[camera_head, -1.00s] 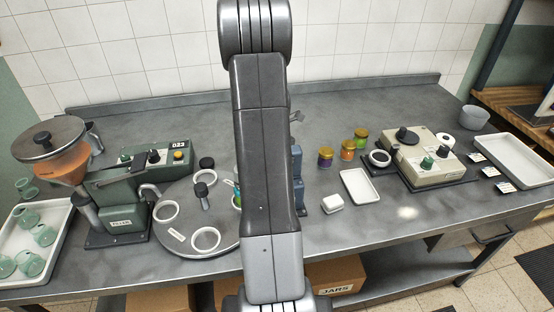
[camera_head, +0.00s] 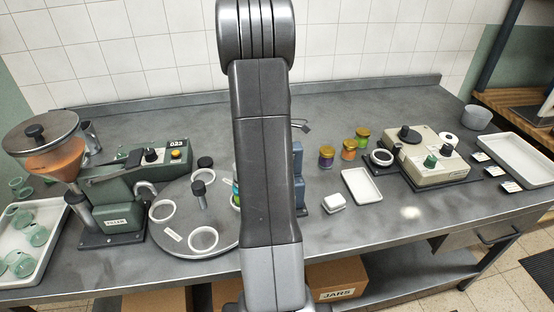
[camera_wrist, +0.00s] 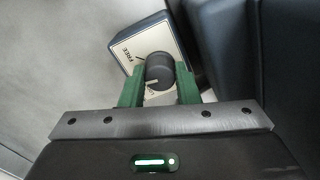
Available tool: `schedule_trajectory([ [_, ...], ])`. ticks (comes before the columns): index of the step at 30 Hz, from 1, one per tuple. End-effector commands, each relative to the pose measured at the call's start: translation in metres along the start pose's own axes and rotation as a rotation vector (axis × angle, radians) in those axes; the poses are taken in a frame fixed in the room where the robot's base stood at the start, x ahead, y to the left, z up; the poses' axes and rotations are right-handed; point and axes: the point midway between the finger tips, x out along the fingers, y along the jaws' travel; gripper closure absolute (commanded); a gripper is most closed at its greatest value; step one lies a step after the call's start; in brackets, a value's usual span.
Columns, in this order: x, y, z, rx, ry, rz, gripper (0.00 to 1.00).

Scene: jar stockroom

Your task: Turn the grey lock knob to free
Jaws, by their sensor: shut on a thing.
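In the wrist view the grey lock knob (camera_wrist: 158,70) sits on a small box with a pale label plate (camera_wrist: 126,54). The word FREE is readable on the plate's left part. A second word below the knob is mostly hidden. A white line shows on the knob's lower left; I cannot tell exactly which mark it points at. My gripper (camera_wrist: 160,80) has its green fingers on both sides of the knob and is shut on it. In the head view my arm hides the gripper and the knob.
A dark blue surface (camera_wrist: 235,50) stands close to the right of the knob. On the bench are a round turntable (camera_head: 185,215), a green filling machine (camera_head: 115,215), a white tray (camera_head: 362,186), several lidded jars (camera_head: 348,149) and a beige machine (camera_head: 430,165).

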Motion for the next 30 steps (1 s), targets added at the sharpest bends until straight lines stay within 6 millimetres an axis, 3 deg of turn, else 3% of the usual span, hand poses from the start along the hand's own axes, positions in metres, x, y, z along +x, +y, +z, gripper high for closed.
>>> schedule_trajectory([
  [13,-0.0008,0.0008,0.0000,0.297,0.000,0.003,0.94],
  [30,-0.0014,0.0008,0.0000,0.376,0.000,0.003,0.94],
])
